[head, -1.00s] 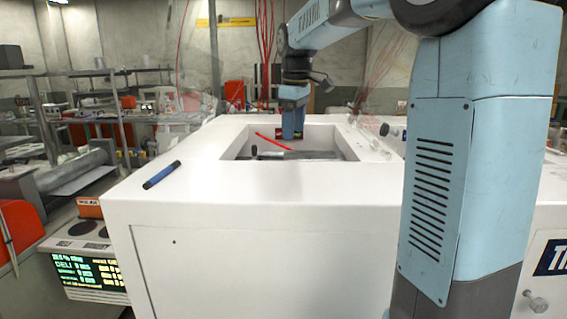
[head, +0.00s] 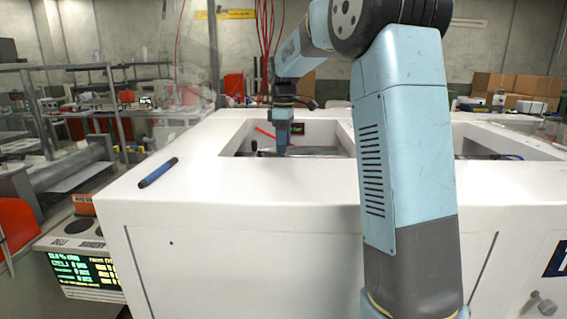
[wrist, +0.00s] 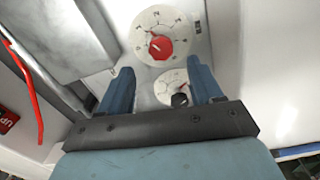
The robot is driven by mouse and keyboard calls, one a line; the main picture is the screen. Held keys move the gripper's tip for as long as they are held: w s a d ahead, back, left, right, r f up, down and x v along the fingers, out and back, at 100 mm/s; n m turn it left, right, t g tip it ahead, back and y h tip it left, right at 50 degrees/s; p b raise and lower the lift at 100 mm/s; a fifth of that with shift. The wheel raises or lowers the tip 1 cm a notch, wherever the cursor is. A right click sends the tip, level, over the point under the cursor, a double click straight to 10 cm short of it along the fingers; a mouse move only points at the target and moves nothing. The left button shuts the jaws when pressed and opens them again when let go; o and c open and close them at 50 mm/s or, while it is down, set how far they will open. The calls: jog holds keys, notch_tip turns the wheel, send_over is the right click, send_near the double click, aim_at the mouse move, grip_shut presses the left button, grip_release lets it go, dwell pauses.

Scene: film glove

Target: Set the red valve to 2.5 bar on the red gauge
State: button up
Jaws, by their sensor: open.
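In the wrist view a red knob (wrist: 159,47) sits at the middle of a round white dial (wrist: 150,20) with dark marks. A smaller white dial (wrist: 168,82) with a black knob (wrist: 180,99) lies nearer, seen between my fingers. My gripper (wrist: 160,66) is open and empty, its blue fingers apart, with the red knob just beyond the fingertips. In the head view my gripper (head: 283,144) points down into a recess of the white cabinet (head: 250,190). The knobs are not visible there, and the dial numbers are too small to read.
A blue marker (head: 158,172) lies on the cabinet's top left. A red strip (wrist: 35,95) hangs at the left in the wrist view. The recess walls surround my gripper. A second recess (head: 495,140) opens to the right.

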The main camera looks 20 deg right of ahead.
notch_tip(320, 180, down, 7)
jog(key=shift+r, duration=0.1)
dwell(0.4)
jog(key=c, duration=1.1)
